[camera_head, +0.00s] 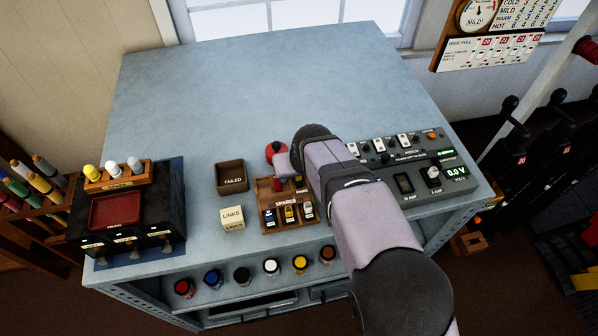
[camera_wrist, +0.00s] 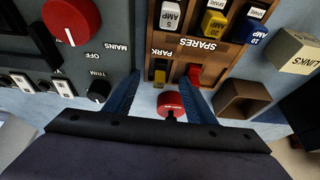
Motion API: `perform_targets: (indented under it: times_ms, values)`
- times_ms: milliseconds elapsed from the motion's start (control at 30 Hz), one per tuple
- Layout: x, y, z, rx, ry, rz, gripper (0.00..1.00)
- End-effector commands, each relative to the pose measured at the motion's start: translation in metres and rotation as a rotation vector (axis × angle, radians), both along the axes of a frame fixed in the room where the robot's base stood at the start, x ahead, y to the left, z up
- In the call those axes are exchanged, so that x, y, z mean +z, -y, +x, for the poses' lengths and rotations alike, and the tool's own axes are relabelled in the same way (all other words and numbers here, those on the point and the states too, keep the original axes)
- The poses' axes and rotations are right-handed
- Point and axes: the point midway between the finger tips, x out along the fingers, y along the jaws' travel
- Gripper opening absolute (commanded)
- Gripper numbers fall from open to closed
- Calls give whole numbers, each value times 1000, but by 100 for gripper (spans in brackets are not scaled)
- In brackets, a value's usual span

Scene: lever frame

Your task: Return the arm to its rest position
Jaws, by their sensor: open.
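My arm reaches in over the grey-blue bench (camera_head: 240,80) from the lower right in the head view, and hides most of my gripper there. In the wrist view my gripper (camera_wrist: 160,100) is open, its two blue fingers apart. A round red object (camera_wrist: 171,112) with a dark middle shows between and beyond the fingers; it also shows behind the spares rack (camera_head: 268,226) in the head view. Nothing is seen gripped. The wooden spares rack (camera_wrist: 232,62) holds several coloured fuses, with a yellow-black piece and a red piece in its PARK part.
A test panel (camera_head: 400,165) with switches and a 0.0 V display lies right of my arm. The FAILED box (camera_head: 231,176) and LINKS block (camera_head: 233,217) stand left of the rack. A black unit with a red tray (camera_head: 116,211) sits at far left. The bench's back is clear.

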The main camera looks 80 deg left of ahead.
Motion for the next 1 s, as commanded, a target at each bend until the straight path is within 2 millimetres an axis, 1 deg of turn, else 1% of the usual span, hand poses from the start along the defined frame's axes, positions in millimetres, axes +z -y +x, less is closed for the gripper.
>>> perform_targets:
  times_ms: [233,367,1000]
  values:
    - [1,0,2,0,3,0,55]
    - [6,0,2,0,3,0,55]
    - [47,-1,2,0,3,3,55]
